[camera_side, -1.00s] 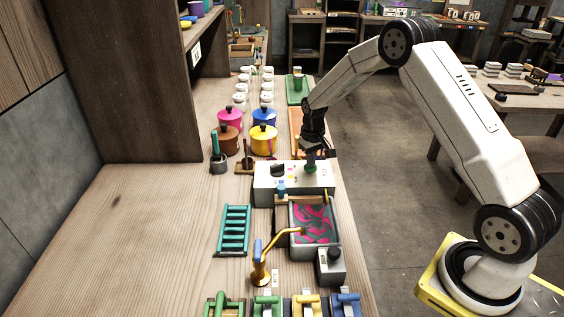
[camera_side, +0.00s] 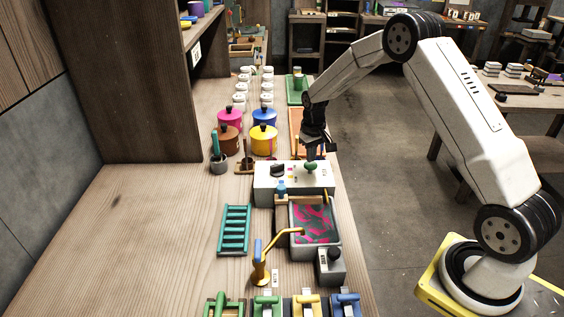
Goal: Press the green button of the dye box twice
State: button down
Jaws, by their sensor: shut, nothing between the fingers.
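The dye box (camera_side: 292,187) is a pale grey-white box on the right part of the workbench. Its green button (camera_side: 310,167) stands on the top face, towards the right. A black knob (camera_side: 278,170) sits to its left. My gripper (camera_side: 312,156) is shut and empty, just behind and above the green button in the picture. The button shows clear of the fingers, and they look apart from it, though the gap is hard to judge.
In front of the box is a tray (camera_side: 341,243) with pink and dark patterned liquid. A teal rack (camera_side: 234,230) lies to the left. Colored pots (camera_side: 264,140) and white cups stand behind. The left bench is clear.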

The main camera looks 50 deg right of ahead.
jog(key=shift+f, duration=1.15)
jog(key=shift+r, duration=1.15)
jog(key=shift+r, duration=3)
